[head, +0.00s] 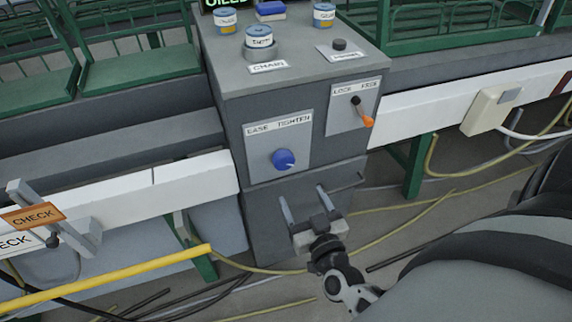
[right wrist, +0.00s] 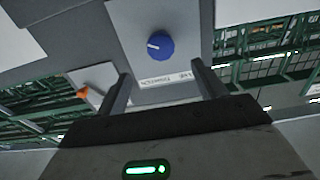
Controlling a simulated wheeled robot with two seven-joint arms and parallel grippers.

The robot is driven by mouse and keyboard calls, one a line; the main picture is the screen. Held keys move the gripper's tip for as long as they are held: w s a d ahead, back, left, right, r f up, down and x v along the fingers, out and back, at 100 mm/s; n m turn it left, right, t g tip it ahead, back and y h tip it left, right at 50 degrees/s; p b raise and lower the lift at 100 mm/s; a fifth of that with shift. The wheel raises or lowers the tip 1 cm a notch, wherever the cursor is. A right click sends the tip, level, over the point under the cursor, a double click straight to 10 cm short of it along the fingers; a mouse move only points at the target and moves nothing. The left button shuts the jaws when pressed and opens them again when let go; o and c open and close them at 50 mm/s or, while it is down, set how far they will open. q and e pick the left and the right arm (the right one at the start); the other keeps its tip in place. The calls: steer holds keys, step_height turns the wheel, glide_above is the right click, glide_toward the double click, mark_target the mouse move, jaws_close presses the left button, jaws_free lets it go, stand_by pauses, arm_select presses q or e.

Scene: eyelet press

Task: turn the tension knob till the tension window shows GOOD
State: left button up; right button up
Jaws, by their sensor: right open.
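The blue tension knob (head: 283,159) sits on a light plate marked EASE and TIGHTEN on the front of the grey cabinet (head: 225,120). It also shows in the right wrist view (right wrist: 160,45), with a pale pointer mark on its face. My right gripper (head: 303,194) is open and empty, just below and in front of the knob. In the right wrist view its fingers (right wrist: 161,76) are spread apart, with the knob beyond the gap between them. I cannot make out a tension window. My left gripper is not in view.
An orange-tipped lever (head: 367,121) marked LOCK and FREE is right of the knob. Blue-and-white tins (head: 259,37) and a black button (head: 339,44) are on the cabinet top. A dark display (head: 228,4) with green letters is cut off above. A yellow bar (head: 110,275) crosses lower left.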

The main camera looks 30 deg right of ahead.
mark_target(285, 165)
steer(key=x, duration=1.1)
steer(key=shift+w, duration=0.15)
steer(key=c, duration=1)
